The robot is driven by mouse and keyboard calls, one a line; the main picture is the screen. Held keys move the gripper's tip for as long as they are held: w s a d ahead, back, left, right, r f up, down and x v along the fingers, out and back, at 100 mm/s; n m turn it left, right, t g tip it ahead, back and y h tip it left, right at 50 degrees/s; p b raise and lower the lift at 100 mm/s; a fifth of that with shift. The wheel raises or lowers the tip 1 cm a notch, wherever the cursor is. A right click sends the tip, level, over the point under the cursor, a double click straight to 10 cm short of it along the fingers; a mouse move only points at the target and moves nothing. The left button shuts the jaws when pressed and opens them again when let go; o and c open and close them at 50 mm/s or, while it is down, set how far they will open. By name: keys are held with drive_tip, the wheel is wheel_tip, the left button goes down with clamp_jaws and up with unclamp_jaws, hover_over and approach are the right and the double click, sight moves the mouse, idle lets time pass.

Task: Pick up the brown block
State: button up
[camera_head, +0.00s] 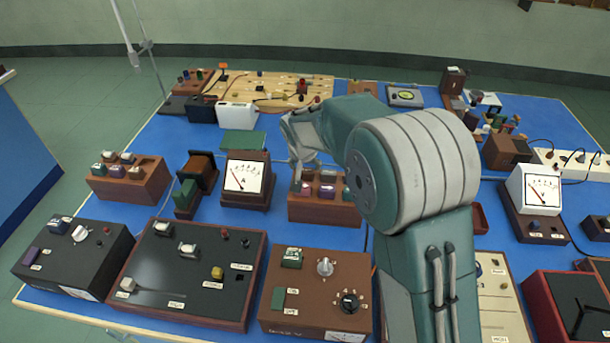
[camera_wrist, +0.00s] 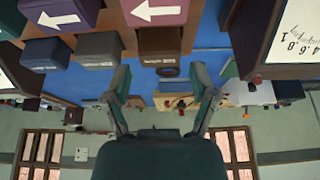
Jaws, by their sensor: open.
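A brown block (camera_wrist: 154,45) with a small white label on its face sits at one end of a row of blocks in the wrist view, which appears upside down. In the head view the brown block (camera_head: 306,188) is at the left of a wooden rack (camera_head: 322,214), partly hidden by my gripper. My gripper (camera_head: 301,172) is open over that end of the rack. In the wrist view my gripper's (camera_wrist: 160,74) two fingers stand apart, with the brown block in line with the gap. I cannot tell whether its sides are between the fingers. The gap looks empty of any grasp.
An analogue meter (camera_head: 245,177) stands left of the rack, and a control box (camera_head: 317,290) stands in front. Another block rack (camera_head: 130,180) is further left. Blue table shows narrowly between them. My arm hides the table's middle right.

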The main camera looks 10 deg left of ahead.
sight(305, 170)
drive_tip(key=shift+x, duration=1.6)
drive_tip(key=shift+s, duration=0.1)
drive_tip(key=c, duration=0.9)
drive_tip(key=shift+r, duration=0.15)
drive_tip(key=shift+r, duration=0.25)
wheel_tip(305, 170, up, 2)
drive_tip(key=shift+r, duration=0.15)
drive_tip(key=s+r, duration=0.1)
drive_tip(key=r, duration=0.1)
drive_tip(key=s+d+r, duration=0.1)
drive_tip(key=s+r, duration=0.2)
drive_tip(key=r, duration=0.1)
drive_tip(key=shift+s+d+r, duration=0.1)
drive_tip(key=shift+s+d, duration=0.25)
drive_tip(key=shift+s, duration=0.05)
drive_tip(key=s+d+r, duration=0.1)
drive_tip(key=s+r, duration=0.1)
drive_tip(key=s+d+r, duration=0.1)
drive_tip(key=s+r, duration=0.1)
drive_tip(key=s, duration=0.1)
drive_tip(key=s+d+r, duration=0.1)
drive_tip(key=s+r, duration=0.1)
drive_tip(key=s, duration=0.1)
drive_tip(key=shift+s+d+r, duration=0.15)
drive_tip(key=shift+r, duration=0.25)
